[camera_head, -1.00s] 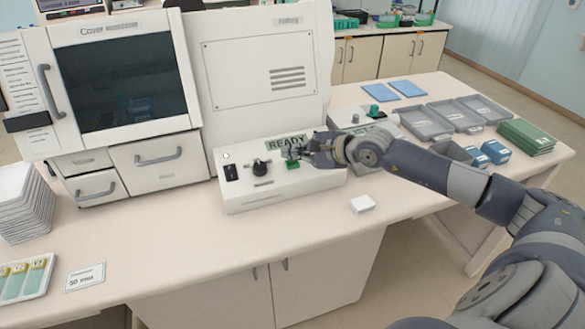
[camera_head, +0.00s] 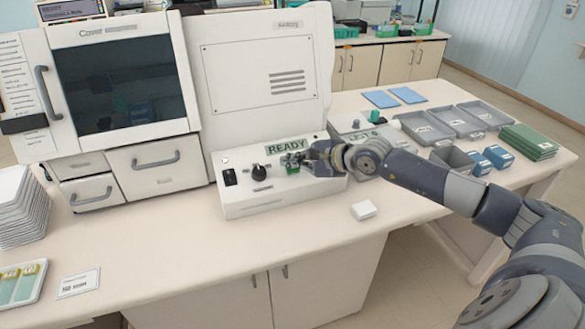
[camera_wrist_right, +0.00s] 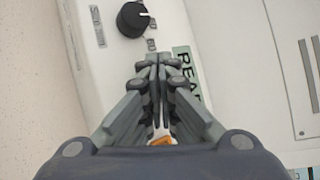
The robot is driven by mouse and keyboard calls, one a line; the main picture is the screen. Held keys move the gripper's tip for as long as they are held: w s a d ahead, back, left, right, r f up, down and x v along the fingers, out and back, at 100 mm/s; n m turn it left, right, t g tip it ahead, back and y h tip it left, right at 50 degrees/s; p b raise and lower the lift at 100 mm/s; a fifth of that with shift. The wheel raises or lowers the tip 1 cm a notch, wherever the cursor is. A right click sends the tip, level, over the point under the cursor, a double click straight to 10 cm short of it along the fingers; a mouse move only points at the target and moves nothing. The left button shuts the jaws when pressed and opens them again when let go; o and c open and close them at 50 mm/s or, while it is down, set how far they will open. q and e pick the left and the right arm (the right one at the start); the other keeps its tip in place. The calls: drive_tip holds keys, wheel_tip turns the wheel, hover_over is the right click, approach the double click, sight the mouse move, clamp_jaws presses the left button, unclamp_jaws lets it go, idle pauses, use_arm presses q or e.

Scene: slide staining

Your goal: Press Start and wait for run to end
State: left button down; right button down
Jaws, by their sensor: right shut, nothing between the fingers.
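The white control box (camera_head: 240,205) stands on the bench below the staining machine (camera_head: 262,65). Its display (camera_head: 286,145) reads READY, with a dark knob (camera_head: 258,172) and a black switch (camera_head: 230,177) to the left. A green button (camera_head: 292,168) shows just below the display, partly hidden by my right gripper (camera_head: 298,162). My right gripper is shut and empty, its tips at the button; I cannot tell whether they touch it. In the right wrist view the shut fingers (camera_wrist_right: 157,70) point toward the knob (camera_wrist_right: 132,19), beside the display (camera_wrist_right: 186,75). My left gripper is not in view.
A second box (camera_head: 362,135) with a green knob stands to the right of the control box. A small white block (camera_head: 364,210) lies in front. Grey trays (camera_head: 425,128), blue boxes (camera_head: 480,165) and green folders (camera_head: 528,142) fill the right. The bench front is mostly clear.

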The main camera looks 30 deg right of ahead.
drive_tip(key=shift+f, duration=0.1)
idle(0.7)
drive_tip(key=shift+w+f+b, duration=0.1)
drive_tip(key=shift+f+b, duration=0.2)
drive_tip(key=shift+b, duration=0.45)
